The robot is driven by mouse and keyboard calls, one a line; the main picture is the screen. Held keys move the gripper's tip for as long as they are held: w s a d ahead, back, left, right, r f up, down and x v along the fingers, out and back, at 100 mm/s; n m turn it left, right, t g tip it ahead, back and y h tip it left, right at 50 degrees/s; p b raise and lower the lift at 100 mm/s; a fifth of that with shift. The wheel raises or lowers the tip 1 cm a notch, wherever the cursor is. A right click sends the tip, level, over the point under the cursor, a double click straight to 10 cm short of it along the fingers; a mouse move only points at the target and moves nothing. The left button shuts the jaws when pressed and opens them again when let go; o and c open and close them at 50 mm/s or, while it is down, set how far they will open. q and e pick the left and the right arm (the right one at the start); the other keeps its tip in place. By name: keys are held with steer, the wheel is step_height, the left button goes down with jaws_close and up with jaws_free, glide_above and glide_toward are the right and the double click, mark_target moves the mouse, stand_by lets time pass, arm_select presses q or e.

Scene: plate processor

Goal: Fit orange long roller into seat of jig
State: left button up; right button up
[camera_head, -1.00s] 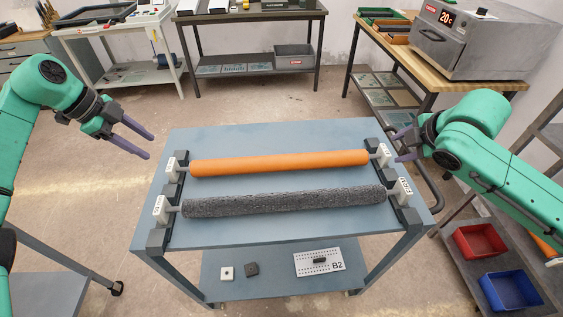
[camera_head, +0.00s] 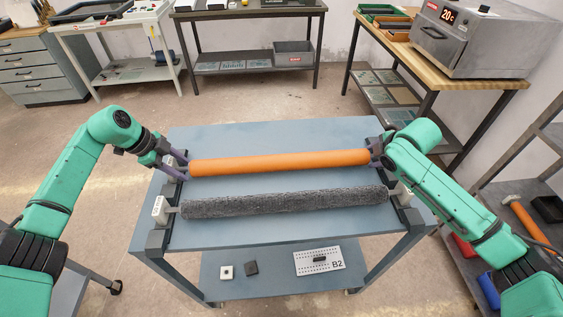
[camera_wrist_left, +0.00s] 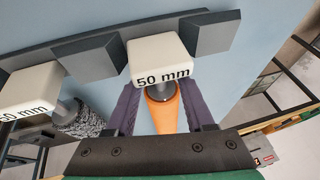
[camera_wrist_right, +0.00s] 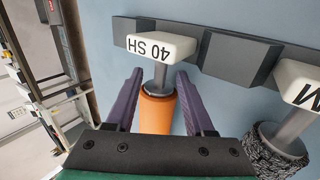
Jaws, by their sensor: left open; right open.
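The orange long roller (camera_head: 280,163) lies across the far side of the blue table, its end shafts at dark holders on both sides. My left gripper (camera_head: 180,167) is at its left end; in the left wrist view the open purple fingers straddle the roller's orange end (camera_wrist_left: 163,112) by a block labelled 50 mm (camera_wrist_left: 158,58). My right gripper (camera_head: 374,154) is at its right end; in the right wrist view the open fingers straddle the orange end (camera_wrist_right: 157,114) and shaft by a block labelled 40 SH (camera_wrist_right: 161,46). I cannot tell whether the fingers touch the roller.
A grey rough roller (camera_head: 285,203) lies parallel, nearer me, on the same blue table (camera_head: 270,238). The lower shelf holds a perforated plate marked B2 (camera_head: 317,261) and two small blocks (camera_head: 251,267). A grey oven (camera_head: 462,40) stands at the back right.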

arm_select(q)
jaws_close()
arm_select(e)
jaws_close()
stand_by(1.0)
